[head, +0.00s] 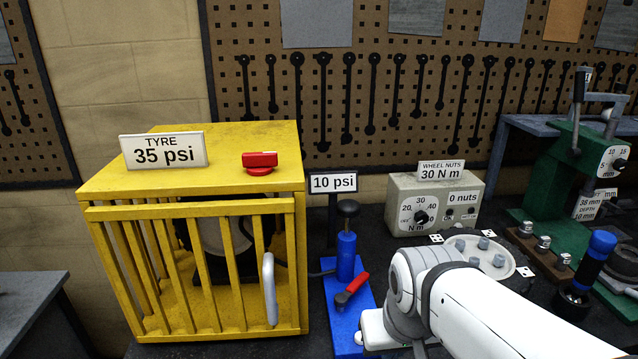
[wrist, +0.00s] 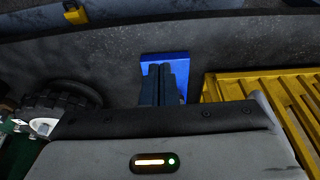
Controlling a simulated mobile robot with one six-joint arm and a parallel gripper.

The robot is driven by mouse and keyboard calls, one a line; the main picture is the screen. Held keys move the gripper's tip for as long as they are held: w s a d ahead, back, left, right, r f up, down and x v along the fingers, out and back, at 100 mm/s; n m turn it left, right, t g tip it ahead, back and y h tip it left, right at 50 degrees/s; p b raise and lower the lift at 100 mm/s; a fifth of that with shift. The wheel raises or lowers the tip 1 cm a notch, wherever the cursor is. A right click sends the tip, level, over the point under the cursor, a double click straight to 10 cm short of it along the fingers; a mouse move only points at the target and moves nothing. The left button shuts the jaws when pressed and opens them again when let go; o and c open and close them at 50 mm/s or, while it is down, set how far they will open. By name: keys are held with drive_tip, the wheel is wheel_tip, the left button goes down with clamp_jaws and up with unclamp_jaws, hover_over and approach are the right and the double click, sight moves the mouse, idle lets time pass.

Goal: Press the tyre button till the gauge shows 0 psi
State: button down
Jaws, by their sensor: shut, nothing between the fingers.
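The gauge sign (head: 334,183) reads 10 psi and stands behind a blue pump (head: 346,257) with a black knob on top. The pump has a blue base plate (head: 343,322) and a red-handled lever (head: 352,287). I cannot make out which part is the tyre button. My gripper (wrist: 163,68) is shut and empty, with its fingertips over the blue base plate in the wrist view. In the head view my arm's wrist covers the plate's right side, and the fingertips do not show.
A yellow cage (head: 190,208) stands left, with a red knob (head: 260,162) and a "TYRE 35 psi" sign (head: 163,149) on top. Behind my arm are a grey wheel-nut box (head: 434,205) and a wheel hub (head: 484,254). A green machine (head: 574,175) stands right.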

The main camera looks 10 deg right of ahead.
drive_tip(key=w+r+g+p, duration=0.1)
drive_tip(key=w+g+p, duration=0.2)
drive_tip(key=w, duration=1.1)
drive_tip(key=shift+w+a+r, duration=0.25)
drive_tip(key=shift+w, duration=0.05)
wheel_tip(320, 180, down, 14)
drive_tip(key=shift+p, duration=0.9)
